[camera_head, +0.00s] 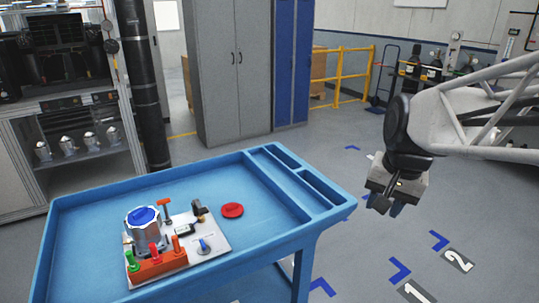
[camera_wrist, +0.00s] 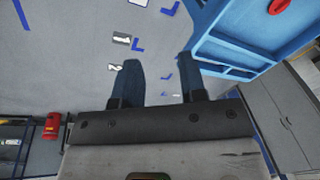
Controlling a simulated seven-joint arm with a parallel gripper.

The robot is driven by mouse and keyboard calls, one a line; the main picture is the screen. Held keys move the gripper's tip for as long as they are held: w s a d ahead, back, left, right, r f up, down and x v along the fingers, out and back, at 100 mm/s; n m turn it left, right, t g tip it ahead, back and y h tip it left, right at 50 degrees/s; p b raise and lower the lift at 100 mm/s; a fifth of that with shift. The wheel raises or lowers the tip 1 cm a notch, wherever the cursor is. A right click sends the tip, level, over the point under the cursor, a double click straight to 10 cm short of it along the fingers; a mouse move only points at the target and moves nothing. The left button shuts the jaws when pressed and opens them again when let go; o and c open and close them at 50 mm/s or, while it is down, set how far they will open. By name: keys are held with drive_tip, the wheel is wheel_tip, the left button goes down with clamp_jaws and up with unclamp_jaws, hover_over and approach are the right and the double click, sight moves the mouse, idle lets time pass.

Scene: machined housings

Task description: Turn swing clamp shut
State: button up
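A pale fixture plate (camera_head: 212,236) lies on the blue cart (camera_head: 90,205) in the head view. A silver round housing with a blue top (camera_head: 143,220) stands at its back left. Small clamp-like parts sit on the plate: a dark one (camera_head: 198,209) at the back right, a red T-handle (camera_head: 164,206) behind the housing, and a blue-based lever (camera_head: 203,245) at the front right. I cannot tell which is the swing clamp or how it is turned. My gripper (camera_head: 384,207) hangs right of the cart, apart from it. In the wrist view its two fingers (camera_wrist: 162,82) are apart with nothing between them.
A red disc (camera_head: 232,210) lies on the cart right of the plate. An orange block (camera_head: 158,267) with green, red and orange handles lines the plate's front. The cart has raised rims and narrow compartments at its right end. Floor is free below my gripper.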

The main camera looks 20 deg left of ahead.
drive_tip(key=w+a+m+g+y, duration=0.1)
drive_tip(key=w+a+m, duration=0.1)
drive_tip(key=w+a, duration=1.15)
drive_tip(key=m+g+y, duration=0.1)
drive_tip(key=m+g, duration=0.3)
drive_tip(key=m, duration=0.1)
approach(163, 200)
drive_tip(key=shift+s+a+f, duration=0.1)
drive_tip(key=shift+a+f, duration=0.15)
drive_tip(key=shift+f, duration=0.35)
drive_tip(key=shift+f, duration=0.1)
drive_tip(key=shift+x, duration=3.8)
clamp_jaws()
